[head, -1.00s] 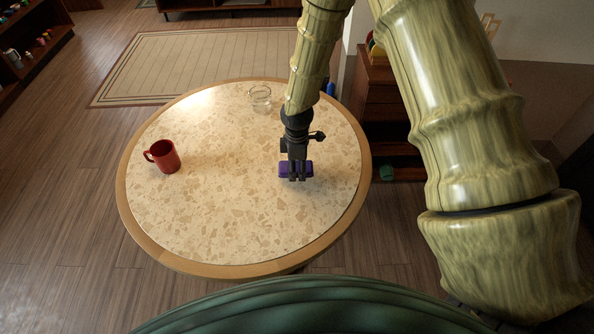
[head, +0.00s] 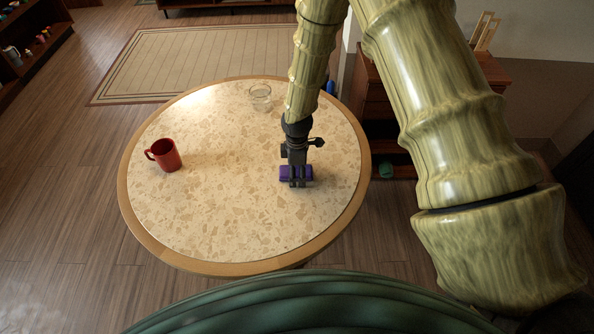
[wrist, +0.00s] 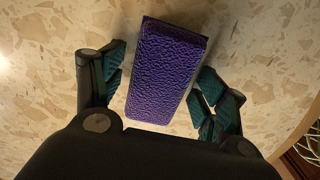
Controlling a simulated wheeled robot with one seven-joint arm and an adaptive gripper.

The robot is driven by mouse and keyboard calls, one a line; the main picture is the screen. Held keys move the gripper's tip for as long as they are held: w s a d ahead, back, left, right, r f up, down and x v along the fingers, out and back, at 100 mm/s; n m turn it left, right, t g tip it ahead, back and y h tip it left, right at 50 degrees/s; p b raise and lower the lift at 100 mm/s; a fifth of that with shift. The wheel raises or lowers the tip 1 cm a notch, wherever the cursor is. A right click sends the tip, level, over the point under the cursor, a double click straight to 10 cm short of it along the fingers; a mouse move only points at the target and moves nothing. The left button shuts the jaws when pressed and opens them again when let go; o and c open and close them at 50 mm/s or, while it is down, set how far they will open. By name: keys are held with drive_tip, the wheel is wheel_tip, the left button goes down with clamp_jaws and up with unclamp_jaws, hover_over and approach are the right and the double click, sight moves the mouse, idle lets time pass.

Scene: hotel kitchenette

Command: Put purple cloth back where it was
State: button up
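The purple cloth (head: 283,173) is a folded, textured block at the right part of the round table. In the wrist view the purple cloth (wrist: 167,68) lies tilted between the two fingers of my gripper (wrist: 160,88). The left finger is close to its side, and the right finger stands beside its lower right edge, with slim gaps showing. In the head view my gripper (head: 298,178) comes down over the cloth and hides part of it. The fingers are spread and not closed on it. Whether the cloth rests on the table is hard to tell.
The round speckled table (head: 220,215) has a wooden rim. A red mug (head: 166,155) stands at its left and a clear glass (head: 260,97) at its back. A wooden cabinet (head: 385,105) stands close behind the table at the right. The table's middle and front are clear.

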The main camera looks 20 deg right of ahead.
sight(297, 170)
wheel_tip(297, 170, up, 12)
drive_tip(key=b, duration=0.3)
drive_tip(key=shift+r, duration=0.15)
idle(0.6)
idle(0.4)
